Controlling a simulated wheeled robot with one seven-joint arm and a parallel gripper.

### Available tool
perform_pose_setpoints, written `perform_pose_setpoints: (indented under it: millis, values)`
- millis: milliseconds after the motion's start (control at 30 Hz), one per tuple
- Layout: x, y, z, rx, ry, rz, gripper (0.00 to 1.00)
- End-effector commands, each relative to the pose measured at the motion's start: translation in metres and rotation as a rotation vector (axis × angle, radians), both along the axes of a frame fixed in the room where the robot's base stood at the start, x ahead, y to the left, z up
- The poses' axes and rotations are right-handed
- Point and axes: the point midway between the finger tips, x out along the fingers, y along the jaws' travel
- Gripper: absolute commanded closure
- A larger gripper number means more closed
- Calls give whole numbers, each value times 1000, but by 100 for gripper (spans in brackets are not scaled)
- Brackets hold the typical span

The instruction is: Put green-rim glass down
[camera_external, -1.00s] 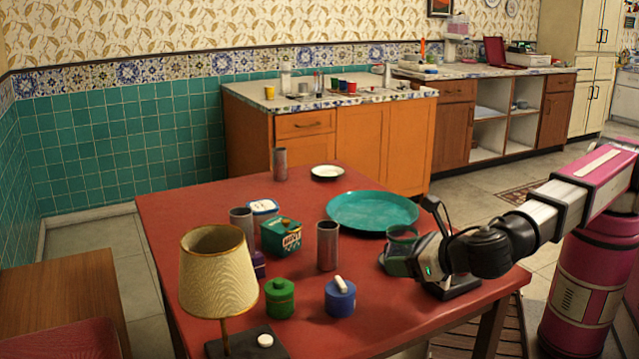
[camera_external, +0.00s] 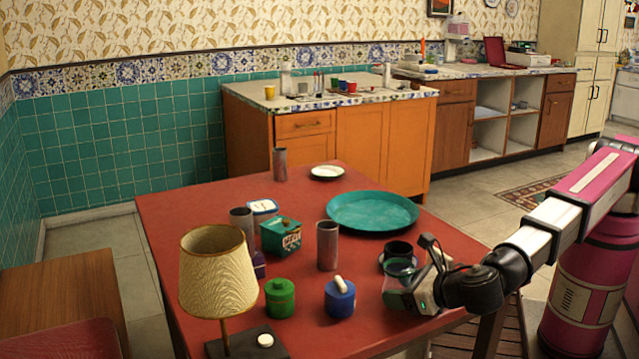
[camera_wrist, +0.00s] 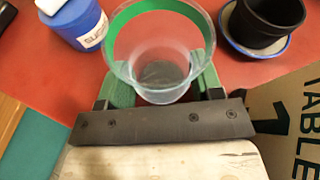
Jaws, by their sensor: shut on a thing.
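The green-rim glass (camera_wrist: 160,60) is a clear cup with a green band inside its rim. In the wrist view it stands upright between the green fingers of my gripper (camera_wrist: 160,92), which is shut on it. In the external view the glass (camera_external: 400,267) is small and partly hidden by my gripper (camera_external: 402,284), low over the right part of the red table (camera_external: 350,335). I cannot tell whether its base touches the table.
A black cup on a saucer (camera_external: 398,249) stands just behind the glass. A blue sugar jar (camera_external: 340,300) and a green jar (camera_external: 280,298) stand to the left. A teal tray (camera_external: 372,211) lies farther back. Red table shows bare between jar and glass.

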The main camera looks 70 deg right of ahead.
Motion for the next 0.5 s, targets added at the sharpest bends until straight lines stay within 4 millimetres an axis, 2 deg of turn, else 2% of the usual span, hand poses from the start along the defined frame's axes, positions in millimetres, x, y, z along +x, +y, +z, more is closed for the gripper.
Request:
perform_pose_setpoints:
  millis: [33, 67, 100, 433, 500]
  values:
    - [0, 0, -1, 0, 0, 0, 66]
    - [0, 0, -1, 0, 0, 0, 34]
    - [0, 0, -1, 0, 0, 0, 29]
    - [0, 0, 2, 0, 0, 0, 29]
    - [-5, 2, 4, 1, 0, 2, 29]
